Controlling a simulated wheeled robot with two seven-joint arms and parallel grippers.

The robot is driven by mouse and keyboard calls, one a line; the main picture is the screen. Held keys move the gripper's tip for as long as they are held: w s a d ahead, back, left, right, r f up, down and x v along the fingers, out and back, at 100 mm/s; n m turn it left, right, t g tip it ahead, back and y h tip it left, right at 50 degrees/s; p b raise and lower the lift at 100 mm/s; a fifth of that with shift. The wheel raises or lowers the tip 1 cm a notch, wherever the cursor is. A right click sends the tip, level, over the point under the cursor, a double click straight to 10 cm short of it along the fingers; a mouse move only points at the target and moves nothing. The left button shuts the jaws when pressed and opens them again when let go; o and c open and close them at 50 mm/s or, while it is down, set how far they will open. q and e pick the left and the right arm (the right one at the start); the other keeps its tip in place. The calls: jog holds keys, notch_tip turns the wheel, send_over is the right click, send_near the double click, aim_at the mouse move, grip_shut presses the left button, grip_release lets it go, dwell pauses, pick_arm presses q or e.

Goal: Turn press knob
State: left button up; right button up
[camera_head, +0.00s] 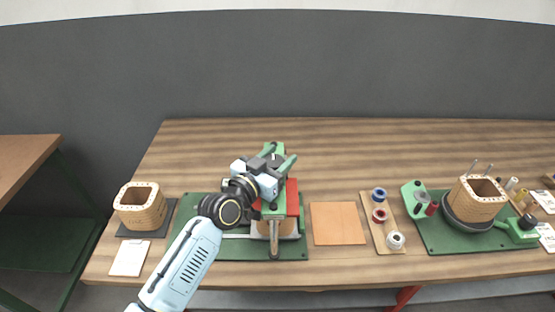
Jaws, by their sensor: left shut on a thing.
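The press stands on a green base plate (293,251) at the middle left of the table, with a green frame (281,149) and red parts (292,197). My left gripper (272,165) is over the top of the press, shut on what appears to be the press knob. The knob is mostly hidden by my gripper and wrist. A wooden coil piece sits low in the press, partly covered by my arm. My right gripper is not in view.
A wooden coil former (143,208) stands on a dark mat at the left. An orange square sheet (337,223) lies right of the press. A board (381,236) holds several spools. A second green plate (446,241) carries another coil former (476,197).

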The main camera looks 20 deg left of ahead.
pick_arm(q)
jog(key=o, duration=1)
jog(key=v, duration=1.3)
jog(key=shift+s+a, duration=0.1)
jog(key=shift+s, duration=0.1)
